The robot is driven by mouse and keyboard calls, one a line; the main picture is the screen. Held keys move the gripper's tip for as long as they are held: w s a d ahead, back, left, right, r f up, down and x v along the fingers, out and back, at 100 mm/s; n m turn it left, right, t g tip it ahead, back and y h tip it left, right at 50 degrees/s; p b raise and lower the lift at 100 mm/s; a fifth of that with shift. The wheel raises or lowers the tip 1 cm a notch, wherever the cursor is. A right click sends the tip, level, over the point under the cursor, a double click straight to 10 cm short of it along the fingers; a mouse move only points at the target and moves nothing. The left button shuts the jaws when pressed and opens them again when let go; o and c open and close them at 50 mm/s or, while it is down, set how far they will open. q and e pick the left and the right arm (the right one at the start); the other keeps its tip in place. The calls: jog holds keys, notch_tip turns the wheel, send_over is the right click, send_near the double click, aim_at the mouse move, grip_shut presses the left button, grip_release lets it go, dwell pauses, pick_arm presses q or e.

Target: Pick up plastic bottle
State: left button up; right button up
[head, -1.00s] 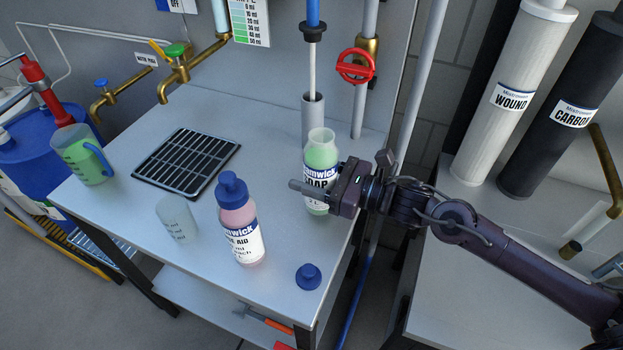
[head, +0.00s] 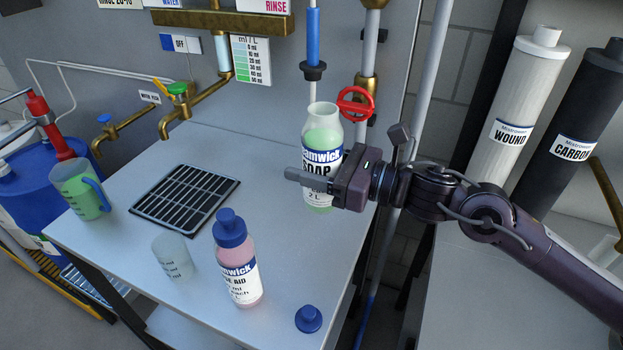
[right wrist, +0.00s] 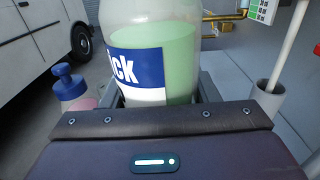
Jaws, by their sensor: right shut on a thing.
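An open-topped clear plastic bottle of green liquid with a SOAP label (head: 322,140) is in my right gripper (head: 317,180). The jaws are shut around its lower half, and one finger crosses the front of the label. The bottle is upright and held above the table (head: 215,280). In the right wrist view the bottle (right wrist: 165,45) stands between the fingers, with its top out of frame. A second plastic bottle, pink with a blue cap (head: 237,262), stands on the table to the left. My left gripper is not in view.
A loose blue cap (head: 309,319) lies near the table's front edge. A clear beaker (head: 173,257), a black drain grate (head: 186,200) and a green jug (head: 80,188) are further left. A red valve wheel (head: 356,104) and pipes stand close behind the held bottle.

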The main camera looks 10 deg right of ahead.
aim_at(311, 131)
jog(key=shift+r, duration=3.1)
